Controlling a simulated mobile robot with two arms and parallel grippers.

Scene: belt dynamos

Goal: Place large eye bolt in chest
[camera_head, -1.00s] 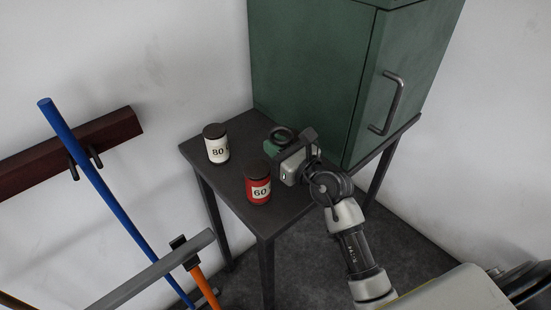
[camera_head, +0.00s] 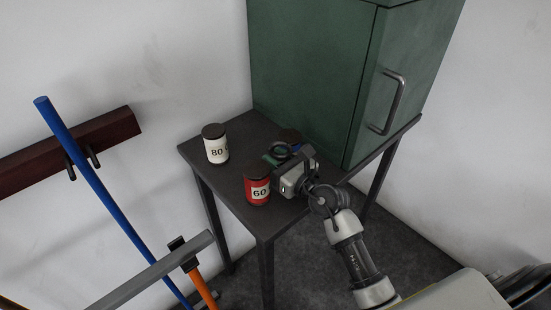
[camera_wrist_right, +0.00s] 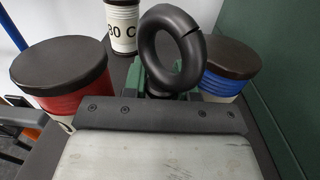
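My right gripper (camera_head: 287,163) is low over the small dark table. It appears shut on the large eye bolt (camera_head: 281,150), whose dark ring stands up just beyond the palm. In the right wrist view, the ring of the eye bolt (camera_wrist_right: 150,48) is upright in the middle, with a narrow split at its upper right. Green parts flank its base; the palm hides the lower end. A green cabinet (camera_head: 310,70) with a closed door and a bar handle stands at the table's back; it is the only chest-like thing in view. My left gripper is not in view.
A red can marked 60 (camera_head: 257,190) stands close left of the gripper. A white can marked 80 (camera_head: 215,146) is farther left. A blue can with a brown lid (camera_wrist_right: 222,82) stands near the cabinet. Long-handled tools (camera_head: 95,180) hang at the left wall rack.

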